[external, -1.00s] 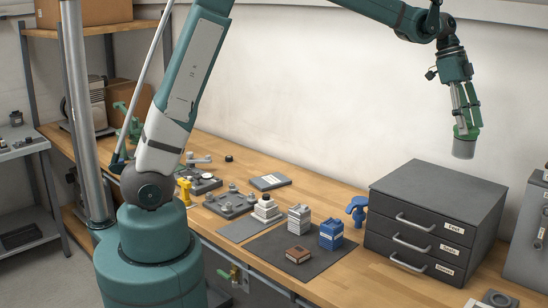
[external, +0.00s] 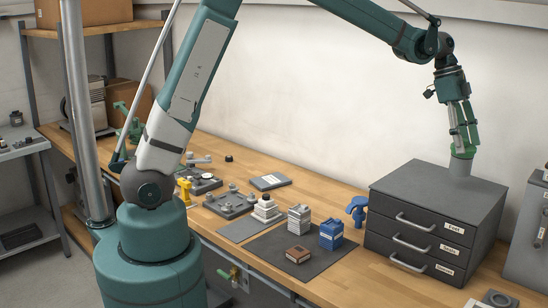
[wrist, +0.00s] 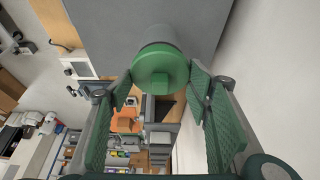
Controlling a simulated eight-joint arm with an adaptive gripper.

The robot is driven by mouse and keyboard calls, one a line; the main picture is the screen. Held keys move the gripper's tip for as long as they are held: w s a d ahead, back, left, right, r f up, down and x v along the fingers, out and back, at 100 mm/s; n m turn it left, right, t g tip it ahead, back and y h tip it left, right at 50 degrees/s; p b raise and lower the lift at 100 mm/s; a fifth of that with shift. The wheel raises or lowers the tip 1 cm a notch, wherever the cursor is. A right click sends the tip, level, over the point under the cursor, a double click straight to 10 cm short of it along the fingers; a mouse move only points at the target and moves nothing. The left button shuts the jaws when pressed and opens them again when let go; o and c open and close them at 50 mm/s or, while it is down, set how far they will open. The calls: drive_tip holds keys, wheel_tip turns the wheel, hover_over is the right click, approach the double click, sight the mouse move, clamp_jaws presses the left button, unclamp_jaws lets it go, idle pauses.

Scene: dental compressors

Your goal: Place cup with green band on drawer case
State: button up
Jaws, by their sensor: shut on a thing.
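The cup with the green band (external: 461,166) is a grey cylinder with a green upper end. It is upright over the top of the dark grey drawer case (external: 410,187), at or very near its surface; I cannot tell whether it touches. My gripper (external: 463,150) points down and is shut on the cup's green end. In the wrist view, the cup's green end (wrist: 161,72) is between my two fingertips (wrist: 163,80), with the grey case top (wrist: 105,20) behind it.
The case top is otherwise bare. A blue tap-like part (external: 357,208) stands left of the case, and a blue block (external: 331,234) sits on a dark mat (external: 270,250). A grey cabinet (external: 528,235) stands right of the case. The wall is behind.

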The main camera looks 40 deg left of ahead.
sight(462, 156)
drive_tip(key=shift+f, duration=0.35)
drive_tip(key=shift+f, duration=2.1)
drive_tip(key=shift+f, duration=0.1)
drive_tip(key=o, duration=1.4)
drive_tip(key=v, duration=1.2)
